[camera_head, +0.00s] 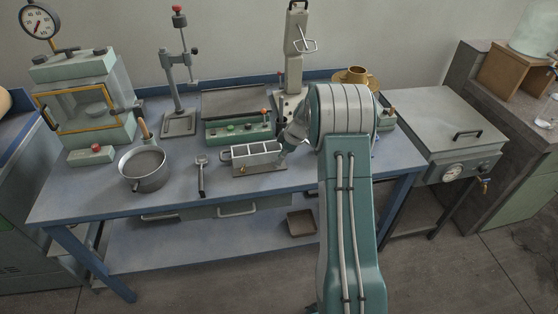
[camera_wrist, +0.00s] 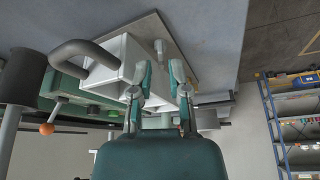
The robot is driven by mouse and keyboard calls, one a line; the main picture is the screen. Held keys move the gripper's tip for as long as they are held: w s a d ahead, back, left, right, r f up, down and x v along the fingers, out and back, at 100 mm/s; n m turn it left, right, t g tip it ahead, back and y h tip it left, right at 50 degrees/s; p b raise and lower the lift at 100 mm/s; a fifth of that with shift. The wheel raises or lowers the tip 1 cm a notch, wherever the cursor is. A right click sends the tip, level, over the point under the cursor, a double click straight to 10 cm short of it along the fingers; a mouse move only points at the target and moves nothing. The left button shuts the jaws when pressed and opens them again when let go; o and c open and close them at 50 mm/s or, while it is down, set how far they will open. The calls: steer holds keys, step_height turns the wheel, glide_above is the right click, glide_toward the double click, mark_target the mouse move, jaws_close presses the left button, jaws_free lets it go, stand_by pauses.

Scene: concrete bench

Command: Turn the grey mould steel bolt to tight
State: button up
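The grey mould (camera_head: 257,154) is an open box with several compartments on a flat base plate, near the middle of the blue bench. In the wrist view the mould (camera_wrist: 118,58) shows as a pale block at upper left, on its plate. A short grey steel bolt (camera_wrist: 159,46) stands out at the mould's end. My gripper (camera_wrist: 161,72) is open, its two teal fingers apart, with the bolt just ahead of the gap between them. I cannot tell whether they touch it. In the head view my gripper is at the mould's right end, and my arm hides the bolt.
The bench front is clear.

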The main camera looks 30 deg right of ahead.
mark_target(276, 164)
steer(key=shift+x, duration=1.15)
steer(key=shift+c, duration=0.2)
jaws_close()
